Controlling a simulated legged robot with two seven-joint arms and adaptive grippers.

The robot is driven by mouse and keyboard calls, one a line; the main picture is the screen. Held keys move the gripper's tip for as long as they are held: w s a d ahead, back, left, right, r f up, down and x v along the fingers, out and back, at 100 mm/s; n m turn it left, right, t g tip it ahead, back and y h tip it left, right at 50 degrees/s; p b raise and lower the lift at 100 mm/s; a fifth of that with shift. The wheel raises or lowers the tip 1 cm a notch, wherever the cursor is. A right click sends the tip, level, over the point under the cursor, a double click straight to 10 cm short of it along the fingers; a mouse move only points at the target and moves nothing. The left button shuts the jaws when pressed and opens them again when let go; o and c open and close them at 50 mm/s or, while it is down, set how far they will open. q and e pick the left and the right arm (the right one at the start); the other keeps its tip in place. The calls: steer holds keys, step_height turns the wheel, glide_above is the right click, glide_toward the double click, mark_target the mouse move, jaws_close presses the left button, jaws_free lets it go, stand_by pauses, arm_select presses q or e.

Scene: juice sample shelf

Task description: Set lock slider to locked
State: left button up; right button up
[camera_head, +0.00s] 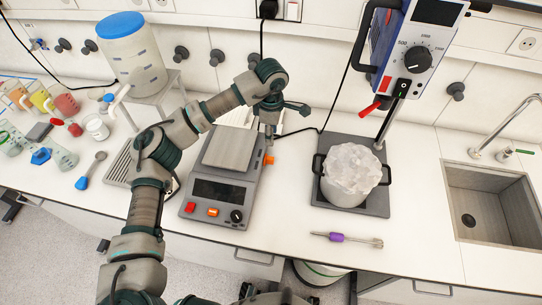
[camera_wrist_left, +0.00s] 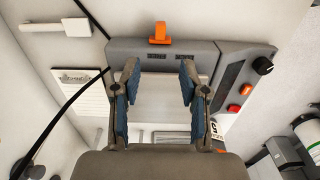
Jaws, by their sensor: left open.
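The orange lock slider (camera_head: 269,160) sits on the right side of a grey balance (camera_head: 221,190) with a square metal pan. In the left wrist view the orange slider (camera_wrist_left: 160,33) is at the top middle of the balance housing (camera_wrist_left: 225,48), beside two dark markings that are too small to read. My left gripper (camera_head: 268,133) points down over that side of the balance. In the left wrist view its fingers (camera_wrist_left: 160,70) are open and empty, with the slider beyond and between the fingertips, apart from them. My right gripper is not in view.
A stirrer stand with a pot of white chunks (camera_head: 352,175) stands right of the balance. A purple-handled tool (camera_head: 338,237) lies in front. A white tank with a blue lid (camera_head: 130,52) and juice beakers are at left. A sink (camera_head: 490,205) is at right. A black cable runs behind the gripper.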

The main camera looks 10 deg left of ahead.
mark_target(271, 158)
arm_select(q)
steer(key=f, duration=1.2)
steer(key=shift+a, duration=0.35)
steer(key=shift+d+f, duration=0.15)
steer(key=shift+f, duration=0.2)
steer(key=shift+d, duration=0.15)
steer(key=shift+c, duration=0.7)
jaws_close()
